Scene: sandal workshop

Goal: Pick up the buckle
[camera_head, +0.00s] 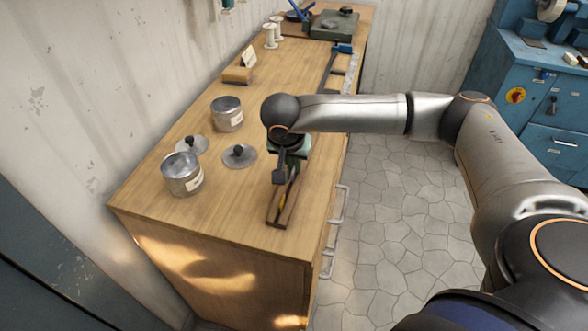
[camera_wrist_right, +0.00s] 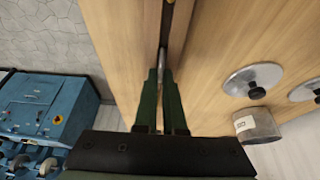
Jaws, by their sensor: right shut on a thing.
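My right gripper (camera_head: 287,178) reaches down over a narrow dark wooden tray (camera_head: 274,219) near the front right edge of the bench. In the right wrist view its two green fingers (camera_wrist_right: 162,76) are close together, shut on a thin greyish piece, taken to be the buckle (camera_wrist_right: 160,98). The buckle is mostly hidden between the fingers, and its shape cannot be made out. In the head view the gripper hides it. The fingertips are at the tray's slot; I cannot tell whether the buckle touches the tray. My left gripper is in neither view.
On the wooden bench (camera_head: 225,225) stand two metal tins (camera_head: 182,175) (camera_head: 227,114), with round knobbed lids (camera_head: 239,156) (camera_head: 191,146) beside them. Spools (camera_head: 270,36), a card on a block (camera_head: 237,75) and tools lie farther back. A blue cabinet (camera_head: 530,95) stands across the stone floor.

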